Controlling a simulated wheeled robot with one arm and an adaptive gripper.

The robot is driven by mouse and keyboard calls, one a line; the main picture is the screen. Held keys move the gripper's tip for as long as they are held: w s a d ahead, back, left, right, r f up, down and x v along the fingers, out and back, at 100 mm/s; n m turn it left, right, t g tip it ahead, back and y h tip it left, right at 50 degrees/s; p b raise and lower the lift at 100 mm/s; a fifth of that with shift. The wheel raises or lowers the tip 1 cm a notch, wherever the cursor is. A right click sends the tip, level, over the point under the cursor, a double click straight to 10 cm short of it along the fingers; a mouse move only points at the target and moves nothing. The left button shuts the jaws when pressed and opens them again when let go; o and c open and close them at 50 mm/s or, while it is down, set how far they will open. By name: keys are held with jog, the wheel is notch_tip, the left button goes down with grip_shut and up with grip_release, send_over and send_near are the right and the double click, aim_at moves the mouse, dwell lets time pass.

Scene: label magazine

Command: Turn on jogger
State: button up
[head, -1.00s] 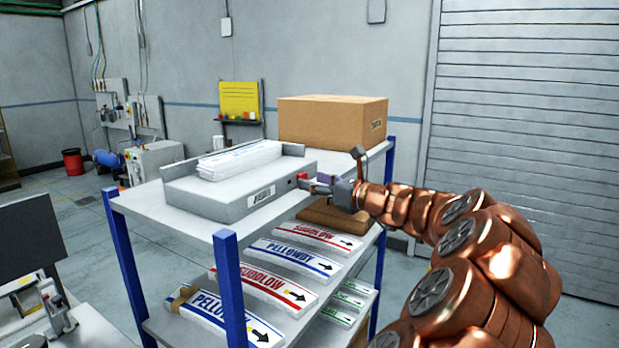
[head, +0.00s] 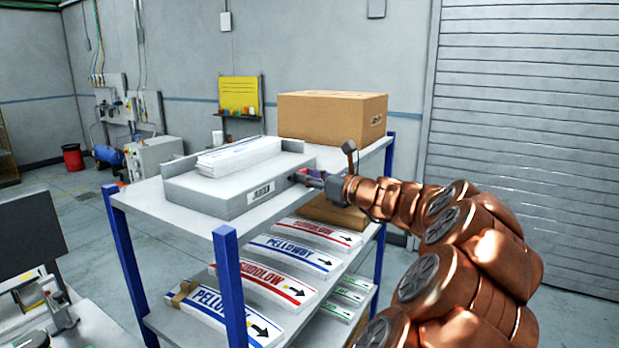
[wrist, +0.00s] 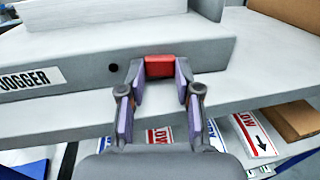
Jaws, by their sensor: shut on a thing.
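The jogger is a grey box (head: 215,203) on the top shelf, with a stack of white labels (head: 238,156) on it. Its front label reads JOGGER in the wrist view (wrist: 32,79). A red rocker or button (wrist: 159,67) sits on the jogger's side face, right of a small dark hole (wrist: 113,68). My gripper (wrist: 160,82) has its two fingers at either side of the red part, closed against it.
A cardboard box (head: 330,118) stands behind the jogger. The shelf unit has blue posts (head: 229,285). Lower shelves hold label bundles (head: 275,285). Another brown box (head: 330,212) lies below my gripper. The top shelf's front strip is bare.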

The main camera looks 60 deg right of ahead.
grip_shut()
jog(key=y+p, duration=0.1)
jog(key=n+y+p, duration=0.1)
jog(key=shift+d+r+p, duration=0.2)
jog(key=shift+r+p, duration=0.15)
jog(key=n+y+p, duration=0.1)
jog(key=p, duration=0.1)
jog(key=n+y+p, duration=0.1)
jog(key=y+p, duration=0.1)
jog(key=shift+d, duration=0.35)
jog(key=shift+f+n+y+p, duration=0.1)
jog(key=shift+n+y+p, duration=0.2)
jog(key=shift+n+y, duration=0.15)
jog(key=shift+y, duration=0.35)
jog(key=shift+f, duration=0.15)
jog(key=o, duration=0.9)
grip_release()
jog(key=shift+o, duration=0.2)
jog(key=shift+f, duration=0.1)
